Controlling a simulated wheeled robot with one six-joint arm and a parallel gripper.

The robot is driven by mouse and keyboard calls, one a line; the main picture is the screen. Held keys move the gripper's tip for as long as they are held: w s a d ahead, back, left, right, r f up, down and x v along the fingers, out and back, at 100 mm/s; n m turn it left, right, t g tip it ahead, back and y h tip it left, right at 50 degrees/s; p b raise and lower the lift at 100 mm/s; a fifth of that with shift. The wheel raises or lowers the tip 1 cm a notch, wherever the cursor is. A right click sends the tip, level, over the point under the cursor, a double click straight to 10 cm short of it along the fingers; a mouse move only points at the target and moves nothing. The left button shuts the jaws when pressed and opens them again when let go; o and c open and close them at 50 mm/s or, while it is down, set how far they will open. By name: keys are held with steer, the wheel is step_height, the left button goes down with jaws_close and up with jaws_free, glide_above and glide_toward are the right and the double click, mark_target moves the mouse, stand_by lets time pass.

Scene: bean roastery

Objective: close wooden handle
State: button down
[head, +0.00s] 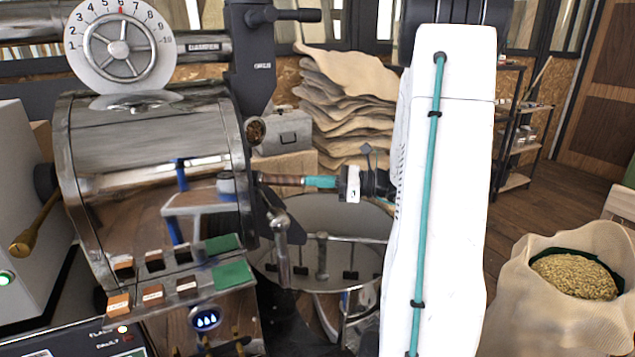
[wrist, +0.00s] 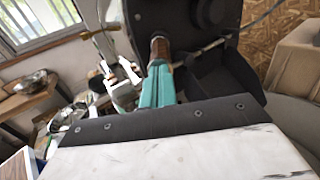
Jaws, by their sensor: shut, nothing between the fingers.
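The wooden handle (head: 281,180) is a brown bar that sticks out to the right from the dark front of the steel roaster drum (head: 150,190). My gripper (head: 320,182), with teal fingers, is shut and empty at the handle's right end. In the head view the fingertips line up with the handle's tip. In the wrist view the handle (wrist: 160,48) shows just beyond the teal fingers (wrist: 160,84). I cannot tell whether they touch. My white arm hides what is behind it.
A round cooling tray (head: 370,225) lies below the handle. A damper dial (head: 122,45) sits above the drum. Stacked sacks (head: 345,95) and a grey toolbox (head: 282,130) stand behind. An open sack of beans (head: 520,290) is at the right.

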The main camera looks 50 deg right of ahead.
steer(key=shift+r, duration=0.15)
steer(key=v, duration=1.4)
steer(key=shift+d, duration=0.1)
stand_by(2.2)
